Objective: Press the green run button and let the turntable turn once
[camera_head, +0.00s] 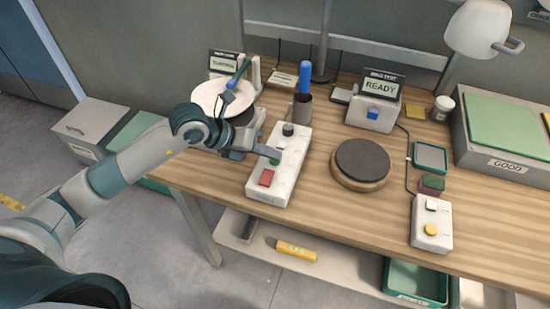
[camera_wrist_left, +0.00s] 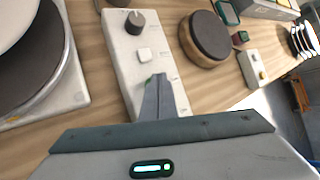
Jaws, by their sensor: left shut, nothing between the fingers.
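The white control box (camera_head: 277,165) lies on the table with a black knob (camera_head: 288,130), a white button, a green button (camera_head: 275,161) and a red button (camera_head: 266,177) in a row. My left gripper (camera_head: 277,154) is shut and empty, its fingertips over the green button. In the left wrist view the shut fingers (camera_wrist_left: 158,92) hide most of that button; a sliver of green shows beside them. I cannot tell whether it is pressed in. The dark turntable (camera_wrist_left: 48,50) carries a white plate (camera_head: 215,96) left of the box, partly behind my arm. My right gripper is out of view.
A small display (camera_head: 223,65) with green lettering stands behind the plate. A blue-handled tool stands in a cup (camera_head: 302,107) behind the box. A round dark-topped stand (camera_head: 361,163) is to the right. A second button box (camera_head: 431,225) sits near the front edge.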

